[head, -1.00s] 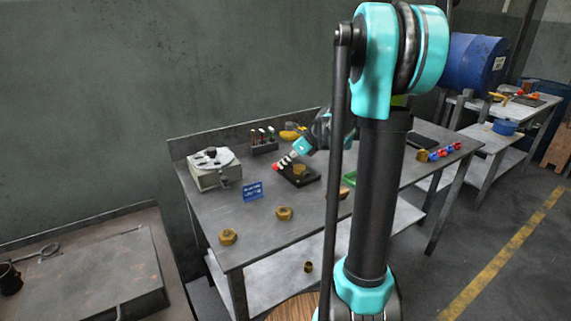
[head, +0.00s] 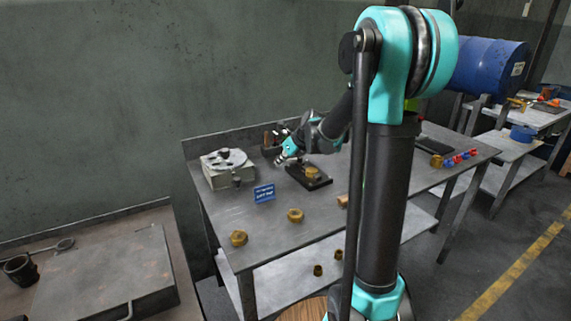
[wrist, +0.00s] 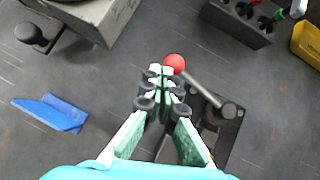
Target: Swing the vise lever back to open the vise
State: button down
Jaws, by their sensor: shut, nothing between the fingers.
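The vise is a dark block (head: 322,184) on the bench with a brass nut (head: 311,173) on it. In the wrist view its dark base (wrist: 232,112) is partly hidden behind my gripper. The vise lever (wrist: 203,88) is a metal rod running from the base up and left to a red ball knob (wrist: 174,63). My gripper (wrist: 160,76) is shut and empty, with its fingertips right beside the knob's lower left; I cannot tell whether they touch. In the head view my gripper (head: 281,160) is low over the bench, left of the vise; the knob does not show there.
A tool holder (wrist: 238,22) and a yellow item (wrist: 308,42) are behind. Brass nuts (head: 295,215) lie near the front edge.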

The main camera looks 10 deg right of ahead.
jog(key=shift+w+a, duration=0.35)
jog(key=shift+w, duration=0.6)
jog(key=shift+w+a, duration=0.3)
jog(key=shift+w, duration=0.6)
jog(key=shift+w, duration=0.15)
